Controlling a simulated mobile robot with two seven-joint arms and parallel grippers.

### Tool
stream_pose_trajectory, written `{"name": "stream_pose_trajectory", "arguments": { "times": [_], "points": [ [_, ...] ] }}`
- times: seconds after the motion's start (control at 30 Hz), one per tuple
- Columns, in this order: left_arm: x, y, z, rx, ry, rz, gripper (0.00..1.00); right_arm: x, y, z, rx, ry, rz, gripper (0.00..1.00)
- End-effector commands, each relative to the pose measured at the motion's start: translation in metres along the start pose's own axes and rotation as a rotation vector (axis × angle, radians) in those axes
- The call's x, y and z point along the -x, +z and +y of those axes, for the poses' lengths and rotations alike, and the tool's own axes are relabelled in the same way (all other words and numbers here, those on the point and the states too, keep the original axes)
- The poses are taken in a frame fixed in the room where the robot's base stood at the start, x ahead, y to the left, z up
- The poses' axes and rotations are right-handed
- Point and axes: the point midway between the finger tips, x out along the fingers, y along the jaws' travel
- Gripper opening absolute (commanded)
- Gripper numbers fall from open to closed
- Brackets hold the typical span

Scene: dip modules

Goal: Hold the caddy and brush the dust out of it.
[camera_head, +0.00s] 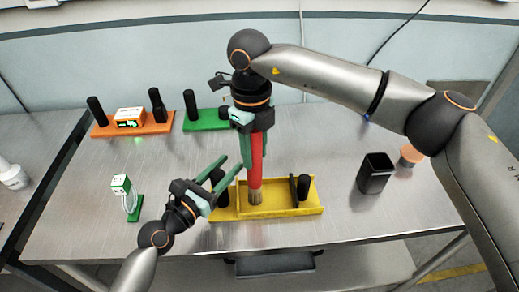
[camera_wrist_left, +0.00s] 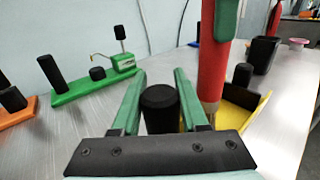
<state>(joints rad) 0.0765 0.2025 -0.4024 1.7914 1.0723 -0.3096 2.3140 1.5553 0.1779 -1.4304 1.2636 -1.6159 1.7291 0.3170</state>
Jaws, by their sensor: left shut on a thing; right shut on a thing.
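The yellow caddy (camera_head: 285,211) lies near the front edge of the table, with a black post at each end. My left gripper (camera_head: 227,168) is shut around its left black post (camera_head: 218,188); that post (camera_wrist_left: 160,108) stands between the fingers in the left wrist view. My right gripper (camera_head: 252,128) points down and is shut on the red brush (camera_head: 255,160). The brush is upright, its tan bristles (camera_head: 255,195) down inside the caddy. The brush handle (camera_wrist_left: 213,70) also shows in the left wrist view. I cannot make out any dust.
An orange base (camera_head: 101,131) with black posts and a green base (camera_head: 199,125) stand at the back. A small green-and-white device (camera_head: 121,184) stands at left. A black open container (camera_head: 375,173) and an orange round-topped item (camera_head: 411,154) are at right. The table between is clear.

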Motion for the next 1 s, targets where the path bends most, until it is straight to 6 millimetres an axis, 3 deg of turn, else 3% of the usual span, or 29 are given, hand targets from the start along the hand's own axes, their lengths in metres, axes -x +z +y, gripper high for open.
{"name": "stream_pose_trajectory", "arguments": {
  "times": [0.27, 1.0],
  "points": [
    [0.0, 0.001, -0.001, 0.001, -0.002, -0.003, 0.0, 0.001, 0.01, 0.011, 0.001, 0.001, 0.001, 0.0],
    [0.0, 0.001, 0.0, 0.001, 0.0, -0.002, 0.0, 0.001, -0.007, -0.009, 0.001, 0.0, 0.0, 0.0]
  ]
}}
